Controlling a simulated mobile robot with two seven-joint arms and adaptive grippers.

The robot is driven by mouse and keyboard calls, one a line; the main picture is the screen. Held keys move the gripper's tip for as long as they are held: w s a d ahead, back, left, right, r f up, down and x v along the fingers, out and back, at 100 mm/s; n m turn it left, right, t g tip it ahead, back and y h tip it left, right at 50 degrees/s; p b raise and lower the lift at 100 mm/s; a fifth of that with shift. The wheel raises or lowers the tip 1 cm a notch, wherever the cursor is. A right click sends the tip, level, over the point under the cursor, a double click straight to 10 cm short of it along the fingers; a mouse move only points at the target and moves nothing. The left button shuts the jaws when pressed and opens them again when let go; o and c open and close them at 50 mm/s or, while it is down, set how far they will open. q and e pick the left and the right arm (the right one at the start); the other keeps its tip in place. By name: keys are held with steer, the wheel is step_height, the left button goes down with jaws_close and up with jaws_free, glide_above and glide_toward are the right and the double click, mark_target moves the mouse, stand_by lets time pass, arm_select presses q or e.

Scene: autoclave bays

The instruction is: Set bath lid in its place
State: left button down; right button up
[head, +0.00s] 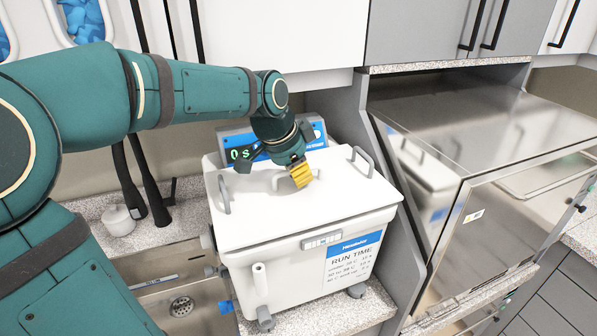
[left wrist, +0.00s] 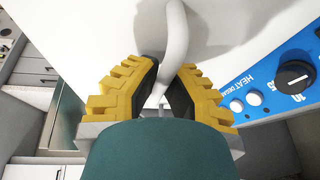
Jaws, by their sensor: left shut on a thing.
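The white bath lid (head: 328,206) lies over the top of the white bath (head: 250,265), roughly lined up with its rim. I cannot tell whether it is fully seated. My left gripper (head: 301,178) is above the lid, its yellow fingers pointing down. In the left wrist view, the fingers (left wrist: 163,88) are shut on the lid's curved white handle (left wrist: 174,40). Grey handles stand at the left (head: 224,194) and right (head: 361,160) ends of the bath. My right gripper is not in view.
A blue control panel (head: 235,146) with a display stands behind the lid; its dial (left wrist: 295,77) shows in the left wrist view. A steel autoclave (head: 470,130) is at the right.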

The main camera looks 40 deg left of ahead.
arm_select(q)
steer(key=shift+f, duration=0.1)
steer(key=shift+f+b, duration=0.3)
steer(key=shift+f, duration=0.2)
stand_by(0.6)
steer(key=c, duration=1.1)
jaws_free()
steer(key=shift+o, duration=0.2)
steer(key=v, duration=1.2)
